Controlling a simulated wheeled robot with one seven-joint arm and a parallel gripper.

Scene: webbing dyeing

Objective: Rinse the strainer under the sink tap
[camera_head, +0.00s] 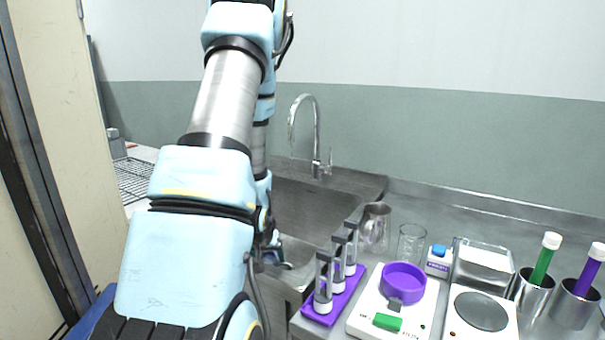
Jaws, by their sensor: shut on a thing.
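The steel sink basin (315,205) lies in the middle, with the curved tap (316,130) standing behind it. My arm crosses in front of the basin's left part. My gripper (270,250) is low at the basin's near side, in front of and below the tap, and mostly hidden behind my arm. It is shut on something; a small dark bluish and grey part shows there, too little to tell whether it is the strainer. I cannot clearly make out a strainer elsewhere. No water stream is visible at the tap.
Right of the sink, the counter holds a purple rack (340,300) of bottles, a metal pitcher (375,227), a glass beaker (411,243), a purple ring-shaped vessel (403,279) on a white device, and steel cups with coloured tubes. A wire rack (132,177) is at left.

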